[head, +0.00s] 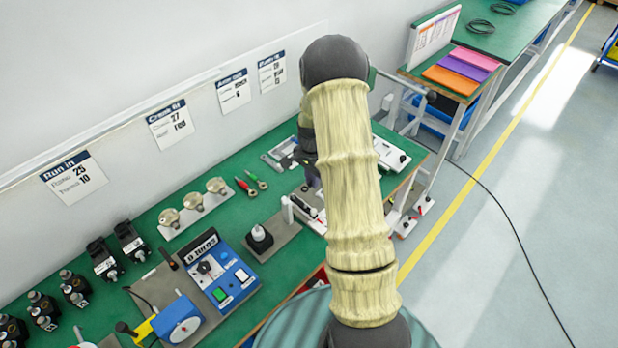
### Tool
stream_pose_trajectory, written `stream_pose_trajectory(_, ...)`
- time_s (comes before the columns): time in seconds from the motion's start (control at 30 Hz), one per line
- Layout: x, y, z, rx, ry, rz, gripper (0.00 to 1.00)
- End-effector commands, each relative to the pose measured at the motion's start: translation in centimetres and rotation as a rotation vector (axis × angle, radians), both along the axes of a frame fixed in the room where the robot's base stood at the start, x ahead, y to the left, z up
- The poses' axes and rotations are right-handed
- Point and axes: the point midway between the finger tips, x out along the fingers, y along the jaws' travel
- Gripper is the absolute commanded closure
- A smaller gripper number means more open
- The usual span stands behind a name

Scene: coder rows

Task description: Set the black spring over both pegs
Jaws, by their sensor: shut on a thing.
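My gripper (290,161) is a small dark shape at the left edge of my sleeved arm, low over the far part of the green bench. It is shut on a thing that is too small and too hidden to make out. I cannot pick out the black spring or the two pegs in this view. A grey plate with a white fixture (305,212) lies in front of my gripper, partly behind my arm. Another white fixture (391,154) shows just right of my arm.
A blue control box (217,268), a black knob on a grey plate (260,239), red and green-handled tools (246,187) and several brass-coloured discs (193,200) stand on the bench (160,243). A second bench (500,45) is at the back right. Open floor lies right.

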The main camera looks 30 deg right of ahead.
Motion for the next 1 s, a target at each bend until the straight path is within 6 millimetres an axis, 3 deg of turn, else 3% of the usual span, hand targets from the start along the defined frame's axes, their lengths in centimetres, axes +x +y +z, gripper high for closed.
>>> stream_pose_trajectory(0.33, 0.0, 0.0, -0.5, -0.001, 0.0, 0.003, 1.0)
stream_pose_trajectory(0.73, 0.0, 0.1, -4.6, 0.0, 0.001, 0.007, 1.0)
stream_pose_trajectory(1.0, 0.1, 0.4, -5.5, -0.001, -0.001, 0.011, 1.0)
